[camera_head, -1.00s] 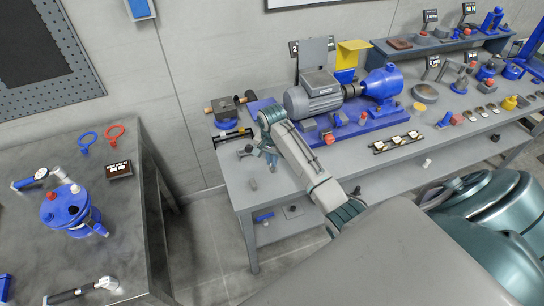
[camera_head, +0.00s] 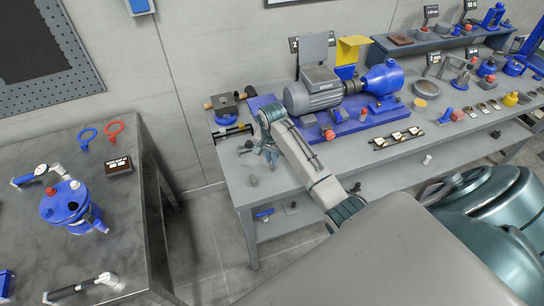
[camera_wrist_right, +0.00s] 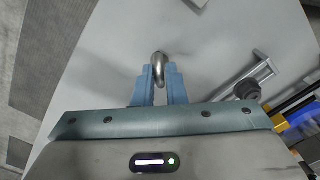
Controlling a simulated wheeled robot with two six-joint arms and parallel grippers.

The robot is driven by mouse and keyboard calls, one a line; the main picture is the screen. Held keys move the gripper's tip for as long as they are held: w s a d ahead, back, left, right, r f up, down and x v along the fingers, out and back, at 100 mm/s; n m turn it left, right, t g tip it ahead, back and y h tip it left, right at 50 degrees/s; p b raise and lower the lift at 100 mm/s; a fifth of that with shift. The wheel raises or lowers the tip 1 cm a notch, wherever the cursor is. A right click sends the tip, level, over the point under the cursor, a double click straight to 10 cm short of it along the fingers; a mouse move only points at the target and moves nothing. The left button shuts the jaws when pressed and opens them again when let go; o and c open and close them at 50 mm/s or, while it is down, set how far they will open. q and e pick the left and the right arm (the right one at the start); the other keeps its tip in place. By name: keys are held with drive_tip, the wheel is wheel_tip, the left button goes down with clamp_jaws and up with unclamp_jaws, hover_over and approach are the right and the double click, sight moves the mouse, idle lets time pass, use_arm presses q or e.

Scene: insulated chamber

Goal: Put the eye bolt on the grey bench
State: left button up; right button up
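The eye bolt (camera_wrist_right: 160,62) shows in the right wrist view as a shiny metal loop at the tips of my right gripper. My right gripper (camera_wrist_right: 160,82) has its two blue fingers close together with the eye bolt between them, and they look shut on it. The lower part of the bolt is hidden by the fingers. In the head view my right gripper (camera_head: 269,152) is over the left end of the light grey bench (camera_head: 285,178); the eye bolt is not clear there. I cannot tell whether the bolt touches the bench top. My left gripper is not in view.
A blue base with a grey motor (camera_head: 313,92) and blue pump stands behind the gripper. A dark grey table (camera_head: 130,215) with a blue pot (camera_head: 68,205) stands at the left, across a floor gap.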

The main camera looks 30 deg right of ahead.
drive_tip(key=o, duration=0.4)
drive_tip(key=shift+r, duration=0.1)
